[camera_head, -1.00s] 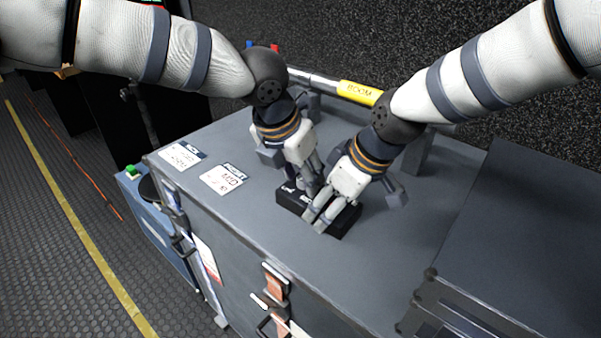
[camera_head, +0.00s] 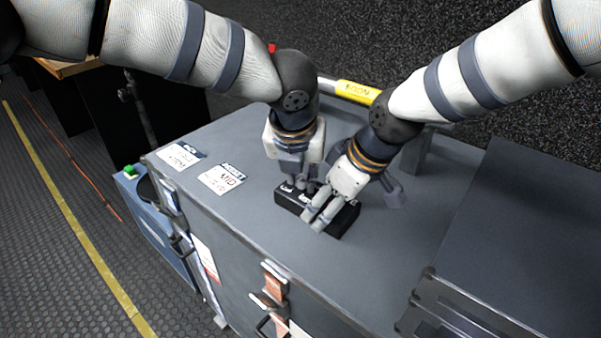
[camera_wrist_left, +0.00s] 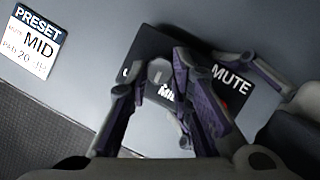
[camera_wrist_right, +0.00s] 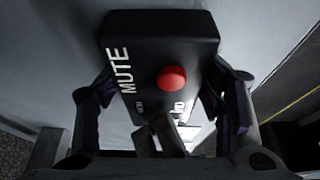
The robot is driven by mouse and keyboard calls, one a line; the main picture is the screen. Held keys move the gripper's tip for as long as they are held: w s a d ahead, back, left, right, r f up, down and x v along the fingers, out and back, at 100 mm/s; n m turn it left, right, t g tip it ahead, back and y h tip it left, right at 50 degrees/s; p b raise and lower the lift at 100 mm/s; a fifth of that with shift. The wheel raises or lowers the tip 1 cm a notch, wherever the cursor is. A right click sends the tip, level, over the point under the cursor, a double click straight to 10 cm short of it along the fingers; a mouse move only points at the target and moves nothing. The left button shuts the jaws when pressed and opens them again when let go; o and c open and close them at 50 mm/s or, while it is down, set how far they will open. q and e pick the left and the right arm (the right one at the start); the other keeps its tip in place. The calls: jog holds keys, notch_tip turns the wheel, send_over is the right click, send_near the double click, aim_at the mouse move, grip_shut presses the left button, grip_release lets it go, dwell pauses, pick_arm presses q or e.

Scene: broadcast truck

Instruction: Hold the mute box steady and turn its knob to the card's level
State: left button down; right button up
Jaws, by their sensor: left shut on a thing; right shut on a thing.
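The black mute box (camera_head: 346,222) sits on the grey case top. Its MUTE lettering and red button (camera_wrist_right: 171,78) show in the right wrist view. My right gripper (camera_head: 320,216) is shut across the box, a finger on either side. My left gripper (camera_head: 306,187) reaches down at the box's left end, shut on the grey knob (camera_wrist_left: 160,70). A MID label shows beside the knob in the left wrist view; the pointer's exact direction is hidden by the fingers. The preset card (camera_head: 221,179), reading MID, lies left of the box; it also shows in the left wrist view (camera_wrist_left: 32,40).
A second card (camera_head: 181,157) lies farther left on the case top. A yellow boom label (camera_head: 358,92) on a bar is behind the arms. A raised dark case (camera_head: 525,225) stands at right. The case top (camera_head: 270,235) in front of the box is clear.

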pick_arm(q)
jog(key=c, duration=1.4)
grip_release()
jog(key=v, duration=1.2)
